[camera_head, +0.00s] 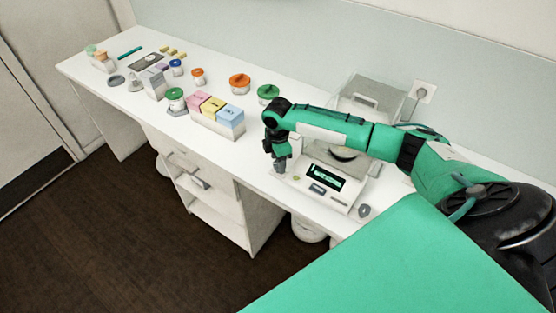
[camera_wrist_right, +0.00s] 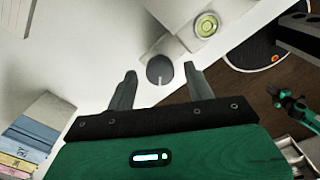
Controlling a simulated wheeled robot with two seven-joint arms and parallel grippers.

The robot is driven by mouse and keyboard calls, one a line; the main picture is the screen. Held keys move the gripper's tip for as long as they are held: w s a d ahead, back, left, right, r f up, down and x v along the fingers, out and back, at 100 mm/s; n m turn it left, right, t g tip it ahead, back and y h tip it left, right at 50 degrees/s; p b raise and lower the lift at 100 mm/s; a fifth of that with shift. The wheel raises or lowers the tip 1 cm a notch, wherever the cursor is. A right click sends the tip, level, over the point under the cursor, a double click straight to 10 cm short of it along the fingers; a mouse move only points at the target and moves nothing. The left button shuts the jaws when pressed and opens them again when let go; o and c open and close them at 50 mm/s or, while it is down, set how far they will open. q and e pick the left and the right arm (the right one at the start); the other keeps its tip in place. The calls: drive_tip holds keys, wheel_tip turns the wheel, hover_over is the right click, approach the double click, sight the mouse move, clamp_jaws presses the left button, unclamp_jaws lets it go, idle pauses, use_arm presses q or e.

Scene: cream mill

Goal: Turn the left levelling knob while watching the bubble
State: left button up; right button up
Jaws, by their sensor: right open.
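The balance (camera_head: 325,188) stands on the bench, with a lit display on its sloped front. In the right wrist view, the left levelling knob (camera_wrist_right: 158,70) is a dark grey disc with a pale line, beside the balance's corner. The round yellow-green bubble level (camera_wrist_right: 206,26) is close by on the pale housing; the bubble's exact position is too small to judge.
A second grey knob (camera_head: 364,211) sits at the balance's right front corner. Bare bench (camera_head: 255,150) lies between. The bench's front edge is close to the balance.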

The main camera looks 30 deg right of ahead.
wheel_tip(320, 180, up, 13)
drive_tip(key=b, duration=0.4)
drive_tip(key=shift+r, duration=0.2)
